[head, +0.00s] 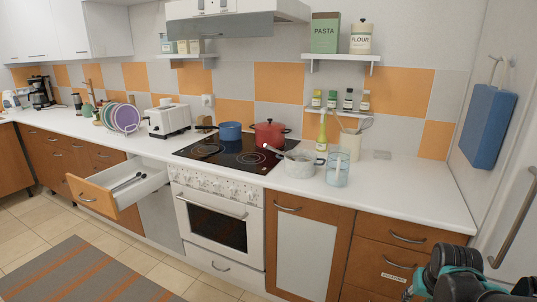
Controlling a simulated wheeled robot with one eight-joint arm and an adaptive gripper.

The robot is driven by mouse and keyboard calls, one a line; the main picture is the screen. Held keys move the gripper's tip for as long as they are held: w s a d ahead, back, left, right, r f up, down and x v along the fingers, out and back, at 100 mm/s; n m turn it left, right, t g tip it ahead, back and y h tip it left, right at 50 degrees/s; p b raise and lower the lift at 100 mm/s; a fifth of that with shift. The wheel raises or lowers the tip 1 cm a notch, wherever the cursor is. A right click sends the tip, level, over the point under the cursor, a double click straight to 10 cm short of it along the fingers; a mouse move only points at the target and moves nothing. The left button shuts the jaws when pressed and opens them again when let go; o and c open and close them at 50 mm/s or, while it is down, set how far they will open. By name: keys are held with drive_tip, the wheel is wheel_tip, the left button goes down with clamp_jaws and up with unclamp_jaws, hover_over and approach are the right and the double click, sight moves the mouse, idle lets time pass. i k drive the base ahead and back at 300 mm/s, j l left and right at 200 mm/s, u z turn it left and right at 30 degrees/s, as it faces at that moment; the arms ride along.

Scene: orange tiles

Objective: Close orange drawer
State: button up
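An orange-brown drawer (97,198) is pulled open below the counter, left of the oven. Its white inside shows, with a few dark utensils (127,182) lying in it, and it has a metal handle on its front. Part of my own arm, black and teal, shows at the bottom right corner, far from the drawer. My gripper's fingers cannot be made out, so I cannot see whether it is open or shut.
A white oven (215,222) with a black cooktop stands right of the drawer. A striped rug (85,275) lies on the tiled floor in front. Closed cabinets line the right. Pots, plates and a toaster (167,121) stand on the white counter (410,186).

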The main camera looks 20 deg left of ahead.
sight(94, 191)
drive_tip(key=u, duration=2.25)
drive_tip(key=i+j+z, duration=0.1)
drive_tip(key=i+z, duration=0.15)
drive_tip(key=i, duration=0.2)
drive_tip(key=i+j+z, duration=0.3)
drive_tip(key=i, duration=0.15)
drive_tip(key=l, duration=0.1)
